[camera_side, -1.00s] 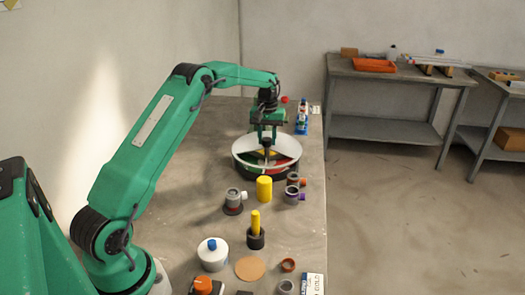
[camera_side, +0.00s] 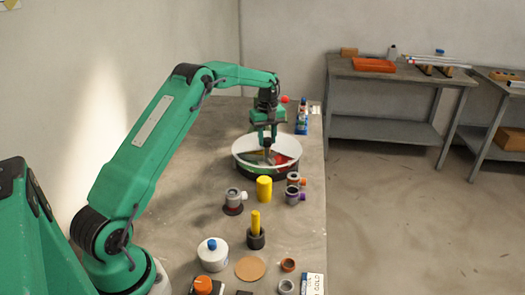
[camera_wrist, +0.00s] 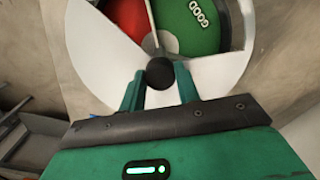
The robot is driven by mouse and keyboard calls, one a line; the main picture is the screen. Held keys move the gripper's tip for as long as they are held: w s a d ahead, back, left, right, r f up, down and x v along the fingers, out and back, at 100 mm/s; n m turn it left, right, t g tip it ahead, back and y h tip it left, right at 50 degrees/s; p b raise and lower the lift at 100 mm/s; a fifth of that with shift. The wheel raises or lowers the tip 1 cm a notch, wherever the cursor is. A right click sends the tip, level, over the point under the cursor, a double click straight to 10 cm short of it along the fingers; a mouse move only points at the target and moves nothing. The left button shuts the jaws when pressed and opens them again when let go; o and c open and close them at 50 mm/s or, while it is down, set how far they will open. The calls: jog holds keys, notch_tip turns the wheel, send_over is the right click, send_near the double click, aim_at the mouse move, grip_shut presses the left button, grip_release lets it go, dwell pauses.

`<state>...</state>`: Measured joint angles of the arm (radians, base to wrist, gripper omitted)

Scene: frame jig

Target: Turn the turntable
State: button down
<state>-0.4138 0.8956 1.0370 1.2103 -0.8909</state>
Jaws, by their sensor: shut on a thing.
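The turntable (camera_side: 240,150) is a round dish with a wide white rim, standing toward the far end of the bench. Inside it, red and green sectors show, and the wrist view shows the red sector (camera_wrist: 130,18) beside a green one (camera_wrist: 205,25) marked GOOD. A black round knob (camera_wrist: 160,73) sits between the fingers of my gripper (camera_wrist: 160,90). My gripper (camera_side: 267,140) points down over the dish and is shut on the knob. The fingers hide part of the knob and dish in the side view.
A yellow cylinder (camera_side: 264,189), a grey fitting (camera_side: 233,202) and small fittings (camera_side: 293,194) stand just in front of the turntable. A blue-capped bottle (camera_side: 302,121) is behind it to the right. A yellow peg (camera_side: 256,225) and white pot (camera_side: 212,254) stand nearer.

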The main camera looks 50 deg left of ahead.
jog(key=n, duration=0.5)
jog(key=shift+n, duration=0.4)
jog(key=shift+a, duration=0.1)
jog(key=c, duration=1)
grip_release()
jog(key=shift+r, duration=3.95)
